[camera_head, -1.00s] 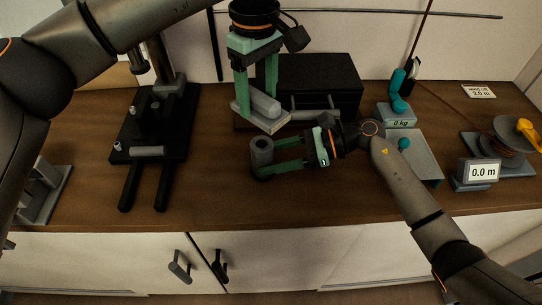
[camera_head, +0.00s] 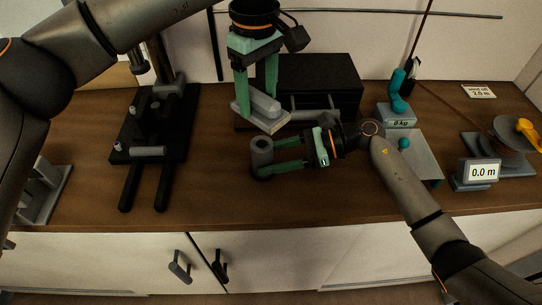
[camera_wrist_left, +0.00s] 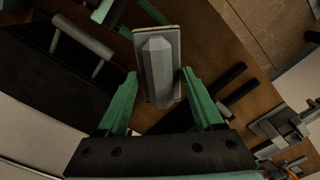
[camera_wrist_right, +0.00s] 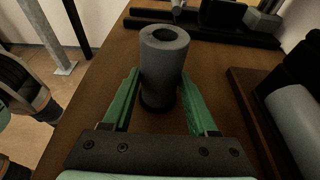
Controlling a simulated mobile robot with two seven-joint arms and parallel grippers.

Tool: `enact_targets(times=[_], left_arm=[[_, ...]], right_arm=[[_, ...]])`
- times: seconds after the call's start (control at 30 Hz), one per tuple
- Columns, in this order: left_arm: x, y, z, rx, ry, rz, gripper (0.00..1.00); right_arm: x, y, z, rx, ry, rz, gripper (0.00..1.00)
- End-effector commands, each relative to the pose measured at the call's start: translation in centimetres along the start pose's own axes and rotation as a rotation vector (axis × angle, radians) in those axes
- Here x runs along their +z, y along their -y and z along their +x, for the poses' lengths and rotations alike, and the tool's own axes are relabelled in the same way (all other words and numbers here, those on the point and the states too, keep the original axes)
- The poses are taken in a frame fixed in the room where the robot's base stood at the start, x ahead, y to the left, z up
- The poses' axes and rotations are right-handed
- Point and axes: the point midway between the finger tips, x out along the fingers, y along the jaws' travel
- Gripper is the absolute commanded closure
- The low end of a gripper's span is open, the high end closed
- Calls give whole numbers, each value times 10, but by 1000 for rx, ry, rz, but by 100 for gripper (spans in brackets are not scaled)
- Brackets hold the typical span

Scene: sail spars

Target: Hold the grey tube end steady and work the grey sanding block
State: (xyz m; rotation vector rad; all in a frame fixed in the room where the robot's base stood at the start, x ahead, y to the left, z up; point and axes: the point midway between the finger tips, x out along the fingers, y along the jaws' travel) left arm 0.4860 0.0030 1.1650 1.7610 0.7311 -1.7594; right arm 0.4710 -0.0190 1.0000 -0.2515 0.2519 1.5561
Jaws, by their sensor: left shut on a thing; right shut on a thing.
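The grey sanding block (camera_head: 265,105) has a flat base and a raised ridge grip. It is at the back middle of the bench, beside the black box. My left gripper (camera_head: 257,98) points down and is shut on the ridge. In the left wrist view the block (camera_wrist_left: 160,68) lies between the green fingertips (camera_wrist_left: 162,85). The grey tube end (camera_head: 261,152) is a short upright hollow cylinder in front of the block, apart from it. My right gripper (camera_head: 268,167) reaches in from the right and is shut on it. The right wrist view shows its open top (camera_wrist_right: 164,38).
A black stand (camera_head: 158,125) with two prongs stands to the left. A black box (camera_head: 322,82) is behind. A scale (camera_head: 400,122), a grey plate (camera_head: 418,158) and a length display (camera_head: 481,173) are to the right. Bare bench (camera_head: 225,205) lies in front.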

Motion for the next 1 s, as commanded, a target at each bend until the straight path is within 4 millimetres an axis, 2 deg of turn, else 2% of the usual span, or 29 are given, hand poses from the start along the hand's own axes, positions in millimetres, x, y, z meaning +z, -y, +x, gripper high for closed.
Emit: enact_targets(times=[0.53, 1.0], left_arm=[[-1, 0, 5, -1, 0, 0, 76], [-5, -6, 50, -1, 1, 0, 76]], right_arm=[[0, 0, 0, 0, 0, 0, 100], [0, 0, 0, 0, 0, 0, 100]])
